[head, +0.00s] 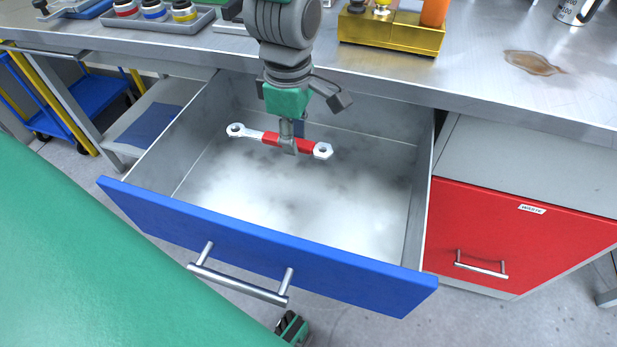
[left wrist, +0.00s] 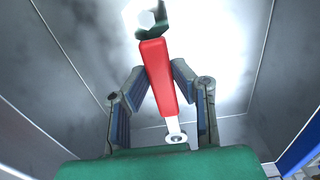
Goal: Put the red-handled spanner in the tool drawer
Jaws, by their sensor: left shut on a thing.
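The spanner has a red handle (head: 271,138) and bright metal ends, a ring at the left and a nut-like head at the right. My left gripper (head: 289,146) is shut on the red handle and points down into the open tool drawer. The drawer has a blue front (head: 265,247) with a metal bar handle and a grey, empty-looking floor. The spanner lies across the gripper within the drawer's walls; its height above the floor is hard to tell. In the left wrist view the red handle (left wrist: 158,75) lies between the two fingers (left wrist: 165,95). My right gripper is not seen.
The metal worktop (head: 480,85) overhangs the drawer's back. It carries a yellow block (head: 390,32), a grey tray of small jars (head: 160,22) and a brown stain (head: 532,63). A shut red drawer (head: 520,235) labelled waste is at the right. A blue cart (head: 75,105) stands at the far left.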

